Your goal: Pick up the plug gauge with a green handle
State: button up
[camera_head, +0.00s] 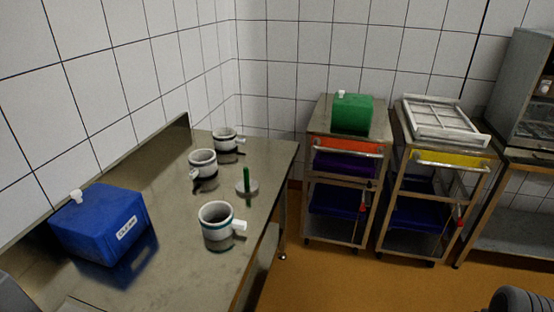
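The plug gauge with a green handle (246,176) stands upright on the steel table (170,235). Its green rod rises from a pale round disc at the bottom. Three white cup-like moulds are around it: one behind (225,138), one to its left (203,164) and one in front (215,226), which has a teal band and a white block at its right side. None of them hides the gauge's handle. My gripper cannot be made out in this view.
A blue jerrycan (100,222) stands at the table's left. A steel cart (345,143) with a green jerrycan (352,113) and another cart with a white frame (442,121) stand at the right. Orange floor (350,285) is clear in front of the carts.

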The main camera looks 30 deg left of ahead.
aim_at(247, 186)
jog(key=i, duration=2.65)
jog(key=u, duration=5)
jog(key=i, duration=0.5)
jog(key=z, duration=0.05)
